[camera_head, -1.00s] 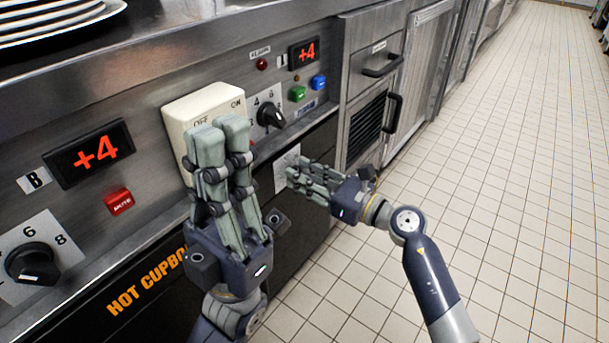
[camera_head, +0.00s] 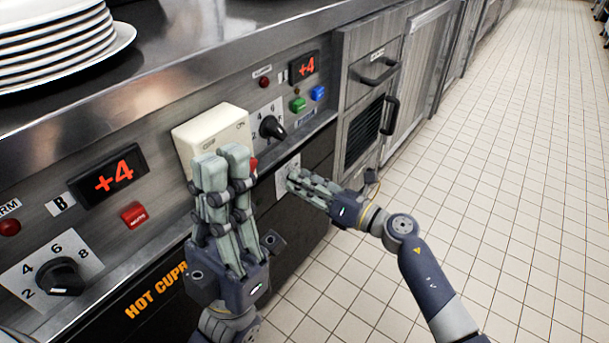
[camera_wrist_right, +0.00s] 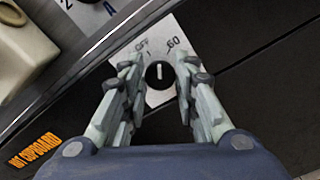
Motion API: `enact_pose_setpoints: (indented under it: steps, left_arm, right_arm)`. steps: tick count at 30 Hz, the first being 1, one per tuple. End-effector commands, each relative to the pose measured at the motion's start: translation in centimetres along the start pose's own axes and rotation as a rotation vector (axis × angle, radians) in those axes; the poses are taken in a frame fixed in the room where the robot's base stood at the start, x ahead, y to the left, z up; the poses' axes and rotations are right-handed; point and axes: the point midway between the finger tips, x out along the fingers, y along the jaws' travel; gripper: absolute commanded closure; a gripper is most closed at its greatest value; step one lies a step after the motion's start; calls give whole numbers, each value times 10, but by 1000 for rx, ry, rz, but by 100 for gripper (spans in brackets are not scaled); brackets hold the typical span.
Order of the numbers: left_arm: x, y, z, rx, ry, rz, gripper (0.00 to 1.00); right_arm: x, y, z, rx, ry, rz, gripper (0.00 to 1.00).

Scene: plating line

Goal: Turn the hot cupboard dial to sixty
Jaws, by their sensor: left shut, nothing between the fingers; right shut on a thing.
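The hot cupboard dial (camera_wrist_right: 159,75) is a small black knob with a white pointer line, on a white plate (camera_wrist_right: 161,92) marked OFF, I and 60. In the right wrist view the line points straight up, between the OFF and 60 marks. My right gripper (camera_wrist_right: 157,72) is shut on the knob, one finger at each side. In the head view this gripper (camera_head: 293,181) hides most of the dial, and part of the plate (camera_head: 283,175) shows beside it. My left gripper (camera_head: 222,162) is shut and empty, in front of the white OFF/ON switch.
The white OFF/ON switch (camera_head: 205,128) juts from the steel panel. Black knobs (camera_head: 270,127) (camera_head: 60,278), buttons and red +4 displays (camera_head: 106,181) line the panel. Stacked plates (camera_head: 60,45) stand on the counter above. Tiled floor (camera_head: 480,200) is open at right.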

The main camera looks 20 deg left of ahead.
Motion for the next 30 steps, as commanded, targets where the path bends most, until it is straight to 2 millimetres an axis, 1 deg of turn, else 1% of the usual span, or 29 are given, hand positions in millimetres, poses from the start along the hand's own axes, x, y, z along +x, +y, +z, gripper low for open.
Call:
enact_pose_setpoints:
  steps: [1,3,6,9,12,15,21,27,30]
  left_arm:
    - [5,-2,19,6,-95,-2,100]
    - [4,-4,42,14,-211,-4,100]
    - [-2,-7,72,22,-363,-8,100]
    - [-11,-10,98,30,-505,-12,100]
    - [-24,-14,120,38,-634,-17,100]
    - [-38,-17,137,43,-749,-22,100]
    - [-64,-22,160,51,-925,-31,100]
    - [-81,-25,170,56,-1026,-36,100]
    - [-86,-26,173,57,-1051,-38,100]
  right_arm:
    - [0,1,2,37,1,-2,96]
    - [0,0,3,87,0,-2,96]
    - [0,0,2,158,1,-3,96]
    - [0,0,2,225,1,-2,96]
    - [0,-1,2,289,0,-3,96]
    - [0,-1,2,346,0,-2,96]
    - [0,-2,1,436,0,-2,96]
    - [0,-2,0,490,-1,-2,96]
    - [0,-3,0,503,-1,-2,96]
